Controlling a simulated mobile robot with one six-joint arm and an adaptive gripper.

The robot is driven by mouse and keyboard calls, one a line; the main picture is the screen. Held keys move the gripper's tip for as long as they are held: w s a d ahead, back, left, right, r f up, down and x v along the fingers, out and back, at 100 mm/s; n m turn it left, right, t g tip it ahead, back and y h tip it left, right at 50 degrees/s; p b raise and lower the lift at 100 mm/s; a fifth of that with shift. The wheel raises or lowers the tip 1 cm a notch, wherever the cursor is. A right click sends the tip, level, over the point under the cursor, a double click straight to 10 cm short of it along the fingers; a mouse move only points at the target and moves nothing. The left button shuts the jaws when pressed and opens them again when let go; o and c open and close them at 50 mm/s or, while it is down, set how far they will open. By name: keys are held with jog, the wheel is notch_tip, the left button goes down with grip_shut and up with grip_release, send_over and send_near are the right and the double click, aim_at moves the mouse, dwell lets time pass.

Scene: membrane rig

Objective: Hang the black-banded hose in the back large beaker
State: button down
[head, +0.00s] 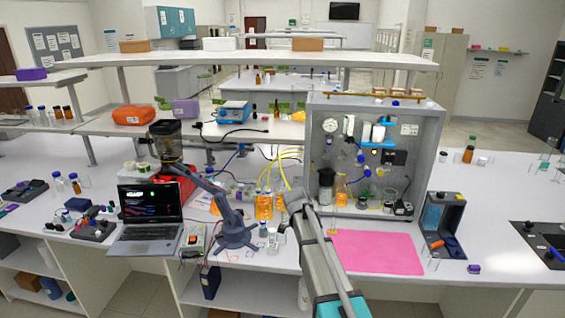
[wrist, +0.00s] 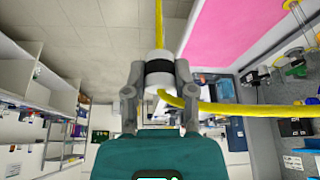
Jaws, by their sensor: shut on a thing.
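My gripper (wrist: 158,80) is shut on a white fitting with a black band (wrist: 159,67), the black-banded hose. Yellow tube runs from the fitting toward the top of the wrist view, and yellow tube (wrist: 230,107) also curves off to the right. In the head view my arm reaches toward the beakers, and the held fitting is too small to make out. Beakers with orange liquid (head: 264,207) stand left of my arm's end, with several yellow hoses (head: 287,170) looping above them. I cannot tell for certain which one is the back large beaker.
A grey rig cabinet (head: 437,150) with a gauge and flasks stands behind and right of my arm. A pink mat (head: 375,252) lies clear at the right. A dark blue small arm (head: 235,232) and a laptop (head: 150,215) stand at the left.

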notch_tip(320, 180, down, 16)
jog(key=b, duration=1.4)
jog(key=shift+b, duration=0.4)
